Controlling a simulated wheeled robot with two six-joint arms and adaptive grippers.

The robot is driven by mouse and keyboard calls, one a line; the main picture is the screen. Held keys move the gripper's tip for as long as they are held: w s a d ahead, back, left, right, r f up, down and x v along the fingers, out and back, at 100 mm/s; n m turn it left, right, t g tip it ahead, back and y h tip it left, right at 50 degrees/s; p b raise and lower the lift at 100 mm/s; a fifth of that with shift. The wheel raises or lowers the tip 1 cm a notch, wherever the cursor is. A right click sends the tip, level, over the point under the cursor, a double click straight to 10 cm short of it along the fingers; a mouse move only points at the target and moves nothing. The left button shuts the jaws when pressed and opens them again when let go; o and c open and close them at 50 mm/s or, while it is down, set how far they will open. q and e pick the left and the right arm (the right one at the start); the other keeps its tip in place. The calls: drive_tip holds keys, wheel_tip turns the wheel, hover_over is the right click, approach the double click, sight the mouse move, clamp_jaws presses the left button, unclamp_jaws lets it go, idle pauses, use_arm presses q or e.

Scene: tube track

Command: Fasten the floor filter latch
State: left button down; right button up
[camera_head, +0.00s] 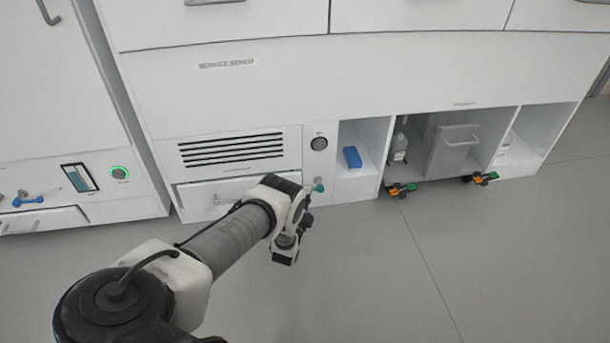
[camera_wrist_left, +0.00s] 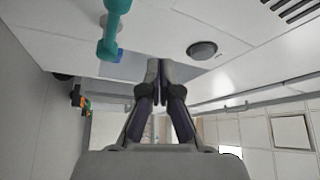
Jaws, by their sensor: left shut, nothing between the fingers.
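The floor filter latch is a small teal lever (camera_head: 319,186) on the white panel, low down and right of the filter drawer (camera_head: 205,199). In the left wrist view the teal lever (camera_wrist_left: 113,32) is large at the upper left, pointing down in the picture. My left gripper (camera_wrist_left: 160,68) is shut and empty, apart from the lever and to its right in that view. In the head view the left gripper (camera_head: 287,245) is in front of the cabinet, just below and left of the lever. The wrist hides part of the drawer. My right gripper is not in view.
To the right are open bays with a blue box (camera_head: 352,157), a white bottle (camera_head: 399,148) and a grey bin (camera_head: 452,150). Orange-green clips (camera_head: 400,190) stick out low. The floor is clear.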

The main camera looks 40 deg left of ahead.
use_arm(q)
drive_tip(key=s+d+f+p, duration=0.1)
drive_tip(key=s+d+f, duration=0.3)
drive_tip(key=d, duration=0.1)
drive_tip(key=shift+f, duration=0.3)
